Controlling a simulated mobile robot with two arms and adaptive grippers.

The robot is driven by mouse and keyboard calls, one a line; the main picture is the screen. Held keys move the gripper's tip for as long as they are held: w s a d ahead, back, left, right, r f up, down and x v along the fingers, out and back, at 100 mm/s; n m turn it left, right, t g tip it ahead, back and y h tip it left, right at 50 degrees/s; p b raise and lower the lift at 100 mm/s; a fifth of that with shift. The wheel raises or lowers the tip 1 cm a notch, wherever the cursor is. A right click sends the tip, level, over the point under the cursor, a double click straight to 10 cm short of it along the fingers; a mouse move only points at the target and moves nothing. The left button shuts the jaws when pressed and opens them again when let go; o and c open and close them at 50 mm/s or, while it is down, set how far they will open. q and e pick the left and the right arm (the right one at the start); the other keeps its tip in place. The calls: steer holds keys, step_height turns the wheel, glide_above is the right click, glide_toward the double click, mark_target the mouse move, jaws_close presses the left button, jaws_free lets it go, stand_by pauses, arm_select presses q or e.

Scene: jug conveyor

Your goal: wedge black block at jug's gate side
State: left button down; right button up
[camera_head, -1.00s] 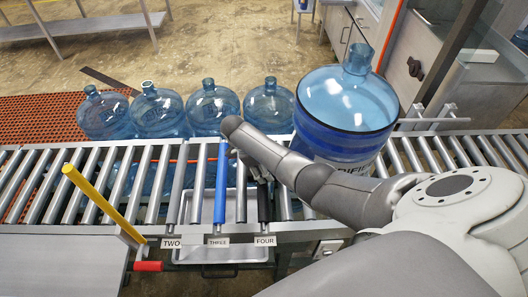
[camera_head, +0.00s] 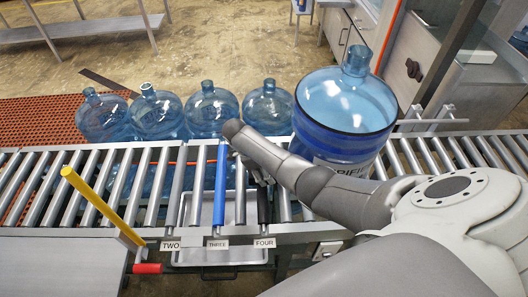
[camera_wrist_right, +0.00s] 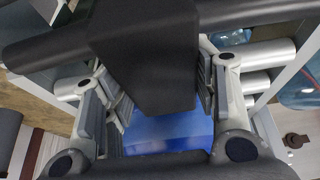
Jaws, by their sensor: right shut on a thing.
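The big blue water jug (camera_head: 345,105) stands upright on the roller conveyor, right of my right gripper (camera_head: 262,176). The gripper points down over the rollers, apart from the jug, partly hidden behind my own arm. In the right wrist view, the right gripper (camera_wrist_right: 162,105) is shut on the black block (camera_wrist_right: 145,55), which sits between its fingers. The block cannot be made out clearly in the head view. A yellow gate bar (camera_head: 103,207) with a red handle slants over the rollers at left. My left gripper is not in view.
The conveyor's blue roller (camera_head: 221,190) and black roller (camera_head: 263,207) lie near the gripper, above labels THREE and FOUR. Several blue jugs (camera_head: 157,112) stand behind the conveyor. A grey tray (camera_head: 200,255) is below. The rollers between gate and gripper carry nothing.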

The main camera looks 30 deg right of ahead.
steer(key=shift+s+d+p, duration=0.2)
steer(key=shift+d+p, duration=0.1)
steer(key=shift+d, duration=0.1)
steer(key=o, duration=1.3)
